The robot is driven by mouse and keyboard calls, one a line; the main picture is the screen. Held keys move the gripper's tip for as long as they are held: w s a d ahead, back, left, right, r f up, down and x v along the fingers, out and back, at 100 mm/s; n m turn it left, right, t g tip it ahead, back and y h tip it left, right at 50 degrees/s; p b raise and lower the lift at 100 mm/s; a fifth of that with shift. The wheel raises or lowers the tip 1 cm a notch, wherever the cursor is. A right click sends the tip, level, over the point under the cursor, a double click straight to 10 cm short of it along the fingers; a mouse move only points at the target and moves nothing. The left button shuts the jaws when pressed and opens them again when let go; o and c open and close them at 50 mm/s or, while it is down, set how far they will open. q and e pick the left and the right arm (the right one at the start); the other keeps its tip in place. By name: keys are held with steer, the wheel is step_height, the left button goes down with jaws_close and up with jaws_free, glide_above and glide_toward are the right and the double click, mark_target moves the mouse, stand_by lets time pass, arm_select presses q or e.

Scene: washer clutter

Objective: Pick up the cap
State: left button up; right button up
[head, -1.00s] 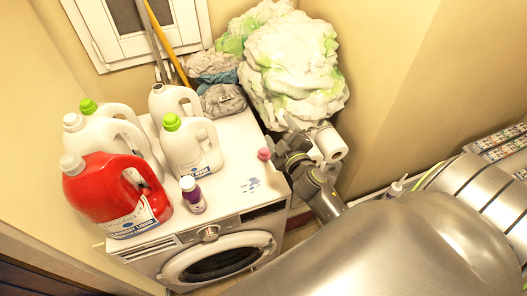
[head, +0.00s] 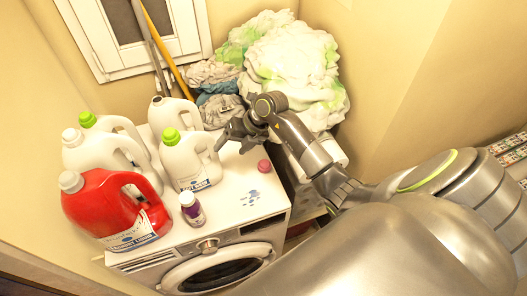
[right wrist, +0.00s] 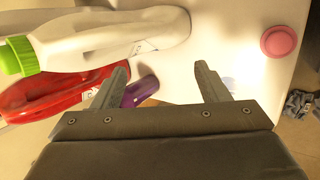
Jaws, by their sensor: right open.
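The loose pink cap (head: 264,166) lies on the washer top near its right edge. In the right wrist view the cap (right wrist: 279,41) is at the upper right, outside the span of the fingers. My right gripper (head: 228,137) is above the back right of the washer, beyond the cap and beside the green-capped white jug. It is open and empty; its two fingers show apart in the right wrist view (right wrist: 160,68). My left gripper is not in view.
The washer (head: 232,208) carries a green-capped white jug (head: 187,162), an uncapped white jug (head: 172,115), a red jug (head: 108,205), other white jugs and a small purple bottle (head: 192,210). A laundry heap (head: 295,75) stands behind. The washer's front right top is clear, with blue spots.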

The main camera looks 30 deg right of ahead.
steer(key=d+r+m+g+h, duration=0.1)
steer(key=d+r+g+h, duration=0.15)
steer(key=d+h, duration=0.4)
steer(key=g+b, duration=0.1)
steer(key=b, duration=1.1)
glide_above(264, 163)
steer(key=shift+y, duration=0.35)
steer(key=f, duration=1.2)
steer(key=shift+s+a+f, duration=0.2)
steer(key=shift+a+f, duration=0.05)
steer(key=shift+a, duration=0.1)
steer(key=shift+d+f+b, duration=0.1)
steer(key=shift+f+b, duration=0.45)
steer(key=shift+f, duration=0.05)
steer(key=f+b, duration=0.2)
steer(key=shift+w+d+f+m, duration=0.1)
steer(key=shift+d+f+m, duration=0.2)
steer(key=shift+d+f, duration=0.1)
steer(key=shift+f+p, duration=0.3)
steer(key=shift+p, duration=0.1)
steer(key=shift+f, duration=0.4)
steer(key=c, duration=1)
steer(key=shift+r, duration=0.1)
steer(key=shift+c, duration=0.2)
